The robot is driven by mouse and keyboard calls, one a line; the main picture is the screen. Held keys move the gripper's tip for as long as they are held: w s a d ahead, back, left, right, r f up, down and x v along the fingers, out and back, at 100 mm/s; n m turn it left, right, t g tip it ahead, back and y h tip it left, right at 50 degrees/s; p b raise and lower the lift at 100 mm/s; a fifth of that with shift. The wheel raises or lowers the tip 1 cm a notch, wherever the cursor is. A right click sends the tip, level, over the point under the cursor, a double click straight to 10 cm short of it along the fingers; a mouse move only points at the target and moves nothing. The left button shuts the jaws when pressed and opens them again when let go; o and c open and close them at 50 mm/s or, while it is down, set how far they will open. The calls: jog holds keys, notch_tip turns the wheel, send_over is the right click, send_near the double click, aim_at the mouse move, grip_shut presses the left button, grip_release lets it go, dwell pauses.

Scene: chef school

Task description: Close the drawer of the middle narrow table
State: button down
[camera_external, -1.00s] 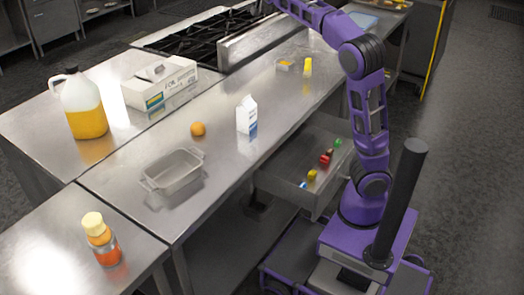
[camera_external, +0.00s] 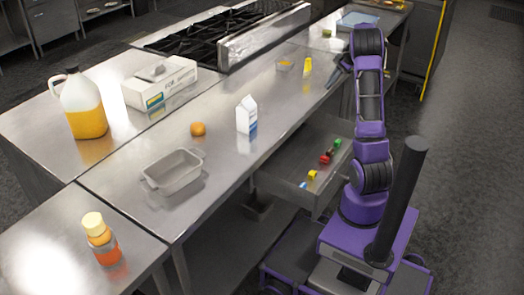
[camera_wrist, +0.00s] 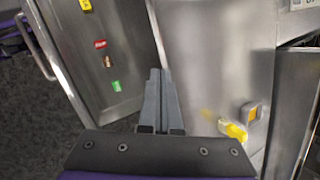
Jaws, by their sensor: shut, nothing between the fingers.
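The middle narrow table (camera_external: 225,150) has a steel top, and its drawer (camera_external: 284,178) stands pulled out toward my base. Small yellow, red and green items lie in the drawer. In the wrist view the drawer (camera_wrist: 125,95) is at the upper left, with its bar handle (camera_wrist: 39,48) at the far left. My gripper (camera_wrist: 158,75) is shut and empty, its fingers pointing along the seam between the drawer and the tabletop. In the external view the gripper is mostly hidden behind my arm, near the table's right edge.
On the tabletop stand a grey baking dish (camera_external: 174,171), an orange (camera_external: 198,129), a milk carton (camera_external: 246,114), a yellow bottle (camera_external: 305,72) and a small container (camera_external: 285,64). A stove (camera_external: 235,35) lies behind. Floor at the right is clear.

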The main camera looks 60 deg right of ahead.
jog(key=s+m+t+y, duration=0.5)
jog(key=s+m+t, duration=0.15)
jog(key=s, duration=0.75)
jog(key=s+f+m+t+h+b, duration=0.35)
jog(key=s+f, duration=0.65)
jog(key=f, duration=0.4)
jog(key=s+f+m+t+h+b, duration=0.35)
jog(key=s+f, duration=0.55)
jog(key=f, duration=0.5)
jog(key=w, duration=1.3)
jog(key=shift+w+a+m+g, duration=0.15)
jog(key=shift+w+m+g, duration=0.2)
jog(key=shift+m, duration=0.1)
send_over(307, 144)
jog(key=shift+s+f+p, duration=0.1)
jog(key=shift+s+p, duration=0.25)
jog(key=shift+s, duration=0.05)
jog(key=shift+w, duration=0.4)
